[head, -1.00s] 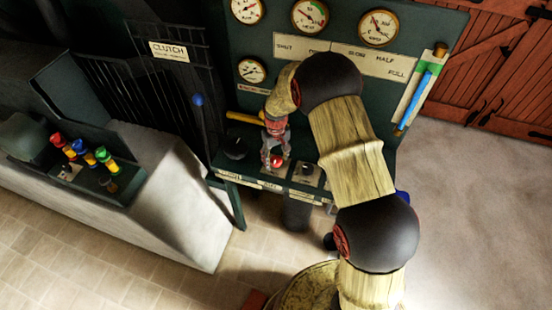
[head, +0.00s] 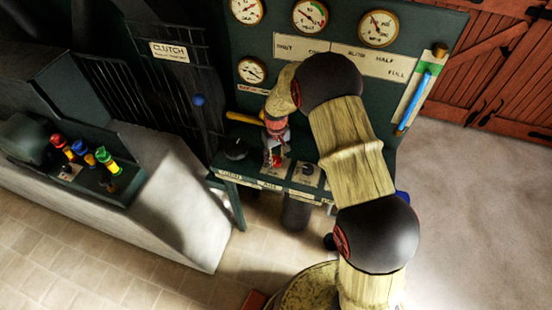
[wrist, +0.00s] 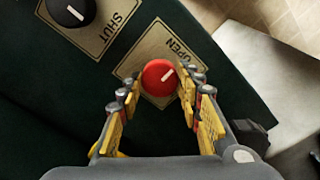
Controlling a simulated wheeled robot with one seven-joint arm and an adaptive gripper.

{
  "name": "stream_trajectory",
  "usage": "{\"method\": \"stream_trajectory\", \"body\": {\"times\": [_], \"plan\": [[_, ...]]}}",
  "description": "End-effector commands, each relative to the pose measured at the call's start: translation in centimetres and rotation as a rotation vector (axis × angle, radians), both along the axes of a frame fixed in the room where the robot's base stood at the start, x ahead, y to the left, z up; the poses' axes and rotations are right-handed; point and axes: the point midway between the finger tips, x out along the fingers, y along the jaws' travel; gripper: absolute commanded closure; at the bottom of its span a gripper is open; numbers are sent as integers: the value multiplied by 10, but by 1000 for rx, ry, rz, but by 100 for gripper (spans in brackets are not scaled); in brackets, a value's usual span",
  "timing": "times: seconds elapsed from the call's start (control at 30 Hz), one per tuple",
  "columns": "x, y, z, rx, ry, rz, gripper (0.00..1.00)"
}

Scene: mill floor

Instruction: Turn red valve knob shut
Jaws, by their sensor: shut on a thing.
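The red valve knob (wrist: 158,77) sits on a pale plate (wrist: 140,60) on the dark green panel. Its white pointer mark aims up and right in the wrist view, towards the word OPEN. My gripper (wrist: 157,92) is shut on the knob, with one yellow-padded finger on either side. In the head view my gripper (head: 273,158) reaches down onto the console shelf, and only a little of the red knob (head: 278,163) shows beneath its fingers.
A black knob (head: 236,149) stands left of my gripper and another dark knob (head: 307,169) right of it. A yellow handle (head: 245,118) is close behind. Gauges (head: 310,17) and a blue-marked column (head: 416,92) are on the upright panel. Open floor lies right.

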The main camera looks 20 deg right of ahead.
Motion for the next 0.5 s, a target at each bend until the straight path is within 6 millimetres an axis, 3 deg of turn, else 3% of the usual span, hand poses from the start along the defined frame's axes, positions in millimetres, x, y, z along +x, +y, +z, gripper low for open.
{"method": "stream_trajectory", "body": {"times": [0.27,0.5], "plan": [[0,0,0,0,1,-66,90],[-1,0,0,0,2,-232,90]]}}
